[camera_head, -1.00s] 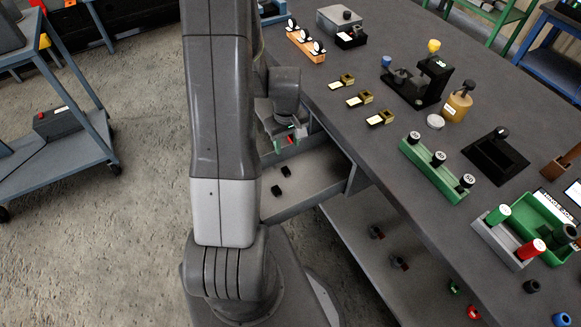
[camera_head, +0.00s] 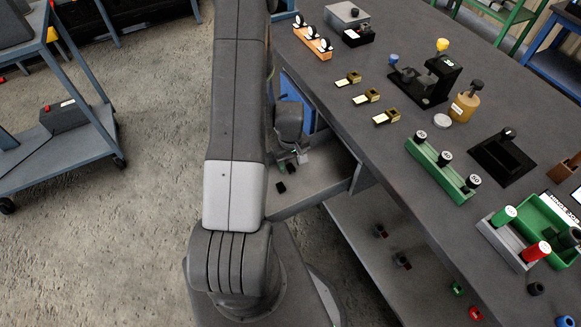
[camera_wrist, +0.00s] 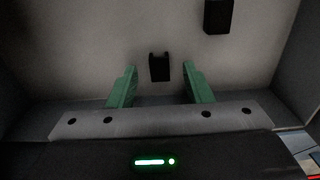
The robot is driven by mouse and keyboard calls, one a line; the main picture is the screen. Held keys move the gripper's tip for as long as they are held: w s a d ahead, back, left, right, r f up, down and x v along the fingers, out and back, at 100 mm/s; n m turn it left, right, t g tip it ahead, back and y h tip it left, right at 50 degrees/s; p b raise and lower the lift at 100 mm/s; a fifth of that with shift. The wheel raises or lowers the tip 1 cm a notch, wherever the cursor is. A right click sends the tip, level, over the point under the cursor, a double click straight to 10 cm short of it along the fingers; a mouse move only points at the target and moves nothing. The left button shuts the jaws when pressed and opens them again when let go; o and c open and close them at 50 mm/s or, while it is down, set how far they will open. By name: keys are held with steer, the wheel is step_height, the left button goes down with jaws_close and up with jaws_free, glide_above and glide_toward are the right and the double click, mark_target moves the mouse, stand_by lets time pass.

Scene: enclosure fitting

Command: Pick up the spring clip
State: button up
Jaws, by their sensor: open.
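Two small black clips lie on the floor of the open grey drawer (camera_head: 318,182). In the head view one is the nearer clip (camera_head: 281,187) and the other the farther clip (camera_head: 291,168), beside my gripper. In the wrist view one black clip (camera_wrist: 159,72) with a notched top lies between my gripper's green fingers (camera_wrist: 160,69), with a gap on each side. The other black clip (camera_wrist: 217,16) is at the top right, outside the fingers. My gripper is open and empty, over the drawer. The head view shows its fingers poorly.
Drawer walls close in around my gripper. The workbench (camera_head: 340,95) is to the right, with several brass-coloured pieces (camera_head: 348,79), a green rack (camera_head: 440,170) and a black fixture (camera_head: 425,80). A blue cart (camera_head: 55,150) stands on the left, with open floor between.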

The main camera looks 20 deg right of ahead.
steer(key=shift+f, duration=0.5)
jaws_close()
